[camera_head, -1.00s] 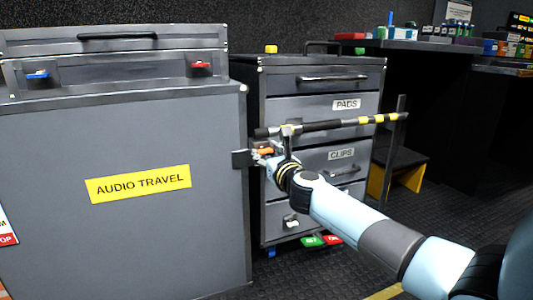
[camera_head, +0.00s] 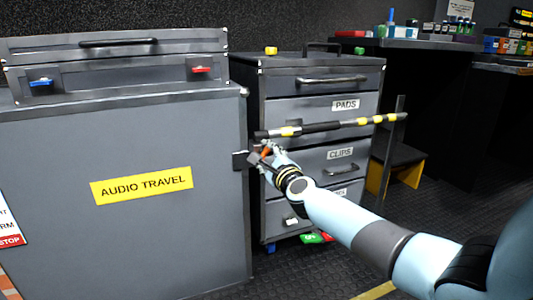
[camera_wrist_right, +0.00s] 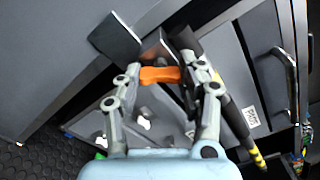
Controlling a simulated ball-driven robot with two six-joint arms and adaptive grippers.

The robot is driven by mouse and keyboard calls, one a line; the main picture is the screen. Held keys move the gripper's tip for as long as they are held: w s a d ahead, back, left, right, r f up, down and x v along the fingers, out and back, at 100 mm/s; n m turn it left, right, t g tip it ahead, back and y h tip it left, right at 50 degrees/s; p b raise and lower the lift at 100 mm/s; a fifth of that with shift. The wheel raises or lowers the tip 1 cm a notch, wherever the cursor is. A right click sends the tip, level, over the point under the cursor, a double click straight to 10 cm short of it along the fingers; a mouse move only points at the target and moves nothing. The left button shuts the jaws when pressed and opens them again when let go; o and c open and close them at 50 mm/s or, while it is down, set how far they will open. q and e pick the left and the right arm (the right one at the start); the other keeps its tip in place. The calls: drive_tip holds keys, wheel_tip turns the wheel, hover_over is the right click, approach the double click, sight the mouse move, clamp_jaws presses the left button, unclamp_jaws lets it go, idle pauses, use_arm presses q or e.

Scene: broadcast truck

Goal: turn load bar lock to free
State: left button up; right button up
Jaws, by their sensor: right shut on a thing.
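The load bar (camera_head: 325,127), black with yellow bands, runs across the front of the drawer cabinet. Its lock is an orange lever (camera_wrist_right: 158,75) near the bar's left end, beside a dark bracket plate (camera_wrist_right: 115,38). In the head view the lever shows only as a small orange patch (camera_head: 265,153). My right gripper (camera_head: 265,151) is at the lever, just below the bar. In the right wrist view its two fingers (camera_wrist_right: 160,80) are on either side of the lever, shut on it. The lever's pivot is partly hidden. My left gripper is not in view.
The grey AUDIO TRAVEL case (camera_head: 120,235) stands close on the left. The drawer cabinet (camera_head: 320,105) is behind the bar. A dark upright post (camera_head: 393,150) is at the bar's right end, with a step stool (camera_head: 405,165) behind it. Open floor lies in front of the cabinet.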

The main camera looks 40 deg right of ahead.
drive_tip(key=n+p, duration=0.1)
drive_tip(key=n, duration=0.2)
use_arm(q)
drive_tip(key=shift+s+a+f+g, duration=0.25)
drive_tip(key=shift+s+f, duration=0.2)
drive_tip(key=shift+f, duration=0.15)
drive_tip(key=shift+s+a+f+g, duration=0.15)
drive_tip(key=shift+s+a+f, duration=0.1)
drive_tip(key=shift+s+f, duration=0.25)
use_arm(e)
drive_tip(key=shift+f+n, duration=0.1)
drive_tip(key=shift+n, duration=1.3)
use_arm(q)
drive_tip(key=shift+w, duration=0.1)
use_arm(e)
drive_tip(key=o, duration=1.2)
drive_tip(key=shift+c, duration=0.2)
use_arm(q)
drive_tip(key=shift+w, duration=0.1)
use_arm(e)
drive_tip(key=v, duration=1.2)
